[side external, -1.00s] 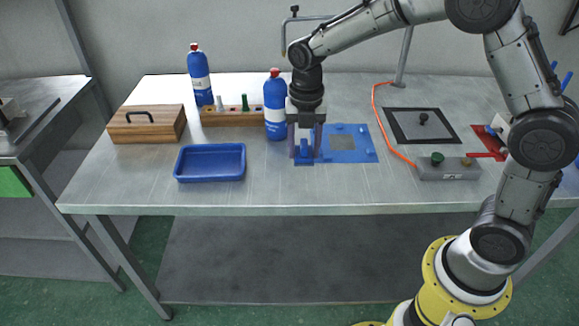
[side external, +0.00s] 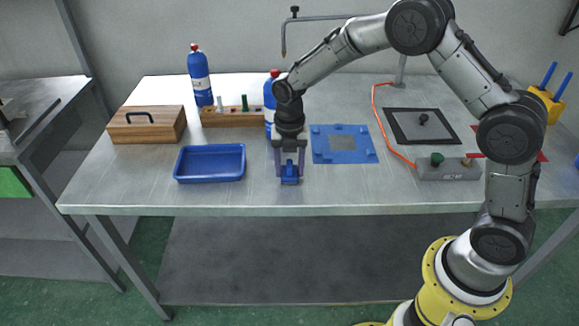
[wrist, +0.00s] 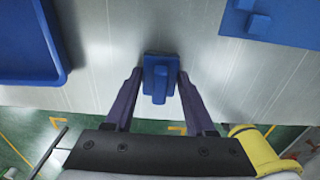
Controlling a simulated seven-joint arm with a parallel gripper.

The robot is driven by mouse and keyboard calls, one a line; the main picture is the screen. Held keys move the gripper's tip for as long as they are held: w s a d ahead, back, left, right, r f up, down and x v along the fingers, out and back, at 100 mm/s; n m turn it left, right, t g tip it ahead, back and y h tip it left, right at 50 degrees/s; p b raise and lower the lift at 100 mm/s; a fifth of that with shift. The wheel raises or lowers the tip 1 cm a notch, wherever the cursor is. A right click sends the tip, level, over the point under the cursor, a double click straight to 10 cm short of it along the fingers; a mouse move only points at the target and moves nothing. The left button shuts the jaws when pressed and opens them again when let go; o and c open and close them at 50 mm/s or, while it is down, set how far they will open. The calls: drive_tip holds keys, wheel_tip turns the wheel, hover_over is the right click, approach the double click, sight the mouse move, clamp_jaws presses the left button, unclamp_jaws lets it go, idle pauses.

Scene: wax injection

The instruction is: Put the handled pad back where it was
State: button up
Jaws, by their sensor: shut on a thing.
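The handled pad (side external: 290,175) is a small blue block with a raised grip. My gripper (side external: 290,171) points down near the table's front edge, its two purple fingers shut on the pad. In the wrist view the pad (wrist: 160,68) sits between the fingertips of my gripper (wrist: 160,82). Whether the pad touches the table or hangs just above it, I cannot tell. The flat blue plate (side external: 321,157) with small raised blocks lies behind and to the right of the pad. Its corner also shows in the wrist view (wrist: 290,25).
A blue tray (side external: 210,180) lies to the left, and a wooden box (side external: 147,133) stands behind it. A blue bottle (side external: 269,98) stands behind my gripper, partly hidden. A grey control box (side external: 447,172) with an orange cable is at right. Bare table lies between tray and pad.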

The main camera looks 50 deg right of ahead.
sight(290, 163)
drive_tip(key=shift+f, duration=0.1)
drive_tip(key=o, duration=1.2)
wheel_tip(290, 163, up, 12)
drive_tip(key=shift+r, duration=0.25)
drive_tip(key=s+d+r+m+t, duration=0.2)
drive_tip(key=s+r+m, duration=0.5)
drive_tip(key=s+m+t, duration=0.1)
drive_tip(key=s+m, duration=0.5)
drive_tip(key=s, duration=0.1)
drive_tip(key=s+d+m+t, duration=0.1)
drive_tip(key=s+m, duration=0.6)
drive_tip(key=s+r+m+t, duration=0.1)
drive_tip(key=s+m, duration=0.6)
drive_tip(key=s, duration=0.1)
drive_tip(key=shift+d+t, duration=0.3)
drive_tip(key=shift+d, duration=0.05)
